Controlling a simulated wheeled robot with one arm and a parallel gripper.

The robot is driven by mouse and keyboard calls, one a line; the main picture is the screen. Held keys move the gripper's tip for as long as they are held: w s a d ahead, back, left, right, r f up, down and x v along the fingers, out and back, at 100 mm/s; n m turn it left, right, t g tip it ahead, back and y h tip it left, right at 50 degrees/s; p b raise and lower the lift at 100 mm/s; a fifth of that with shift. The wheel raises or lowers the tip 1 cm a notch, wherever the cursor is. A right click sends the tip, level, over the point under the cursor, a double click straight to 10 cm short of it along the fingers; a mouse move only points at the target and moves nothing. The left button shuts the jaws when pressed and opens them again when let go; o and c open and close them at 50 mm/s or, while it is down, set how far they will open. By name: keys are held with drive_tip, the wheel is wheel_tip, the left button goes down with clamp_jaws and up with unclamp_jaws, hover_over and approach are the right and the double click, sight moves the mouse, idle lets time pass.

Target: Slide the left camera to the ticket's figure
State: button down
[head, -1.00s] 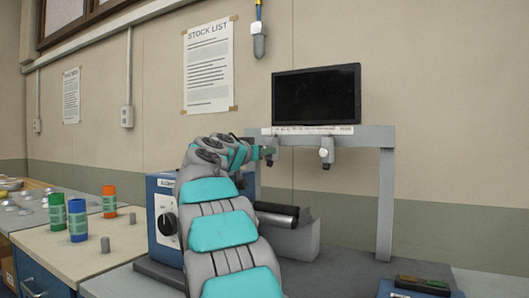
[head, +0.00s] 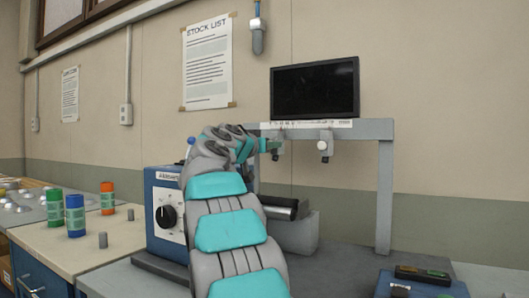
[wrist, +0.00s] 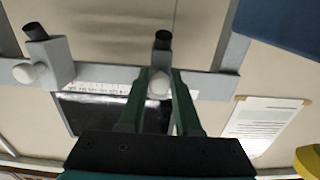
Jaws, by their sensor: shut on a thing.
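The left camera (head: 275,149) hangs from the grey crossbeam (head: 362,129) below the monitor's left edge, partly hidden by my arm in the head view. In the wrist view its dark end (wrist: 163,38) and pale round knob (wrist: 159,84) show. My gripper (wrist: 159,95) is shut on this camera at the knob. The right camera (head: 325,146) hangs farther right on the beam; it shows at the left of the wrist view (wrist: 48,62). A white scale strip (head: 318,124) runs along the beam; its figures are too small to read. I cannot make out a ticket.
A black monitor (head: 314,88) stands above the beam. A blue control box (head: 165,212) and a dark roller (head: 280,207) are below. A right post (head: 385,195) holds the beam. Colored cans (head: 75,215) stand at left. A stock list (head: 207,66) hangs on the wall.

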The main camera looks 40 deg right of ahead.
drive_tip(key=shift+s+r, duration=0.1)
drive_tip(key=c, duration=0.7)
unclamp_jaws()
drive_tip(key=b+v, duration=0.2)
drive_tip(key=v, duration=0.5)
drive_tip(key=shift+s+a, duration=0.15)
drive_tip(key=shift+a, duration=0.2)
